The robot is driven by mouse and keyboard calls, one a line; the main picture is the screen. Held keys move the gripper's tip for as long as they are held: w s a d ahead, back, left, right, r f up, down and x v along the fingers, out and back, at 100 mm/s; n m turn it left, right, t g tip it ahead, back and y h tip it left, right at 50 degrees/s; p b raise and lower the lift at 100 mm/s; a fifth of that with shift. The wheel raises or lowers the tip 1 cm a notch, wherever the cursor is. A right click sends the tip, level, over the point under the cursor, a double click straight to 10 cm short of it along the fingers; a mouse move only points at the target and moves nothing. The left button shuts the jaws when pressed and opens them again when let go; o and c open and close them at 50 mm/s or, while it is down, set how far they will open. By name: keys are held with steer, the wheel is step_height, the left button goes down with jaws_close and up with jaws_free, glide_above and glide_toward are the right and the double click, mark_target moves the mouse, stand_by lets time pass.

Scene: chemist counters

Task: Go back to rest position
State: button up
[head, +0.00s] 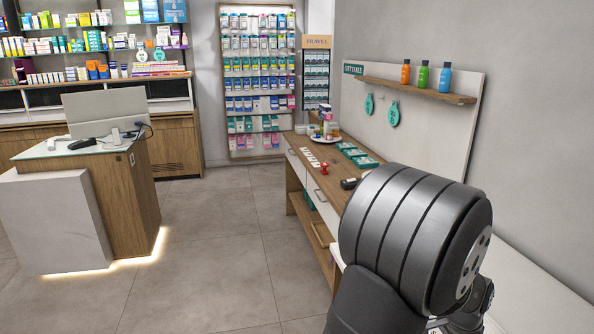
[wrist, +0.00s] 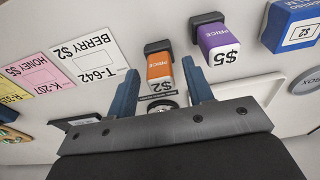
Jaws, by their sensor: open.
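My gripper (wrist: 159,68) shows in the wrist view with its two blue fingers spread apart. An orange block marked PRICE and $2 (wrist: 160,70), with a dark cap, appears in the gap between the fingers. Clear space shows on both sides of it, and I cannot tell its depth relative to the fingertips. A round pale thing (wrist: 163,108) near the palm is partly hidden. In the head view my dark arm covers the front of the wooden counter (head: 297,205), and the gripper is hidden there.
A purple $5 block (wrist: 215,45) stands right of the right finger. A blue box (wrist: 291,25) is farther right. Labels, including a white BERRY card (wrist: 88,52), lie left. The shelf (head: 415,90) holds three bottles. The floor (head: 215,240) left of the counter is clear.

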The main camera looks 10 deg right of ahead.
steer(key=shift+d+f, duration=0.1)
steer(key=shift+f, duration=0.85)
steer(key=shift+r, duration=2)
steer(key=shift+f, duration=0.1)
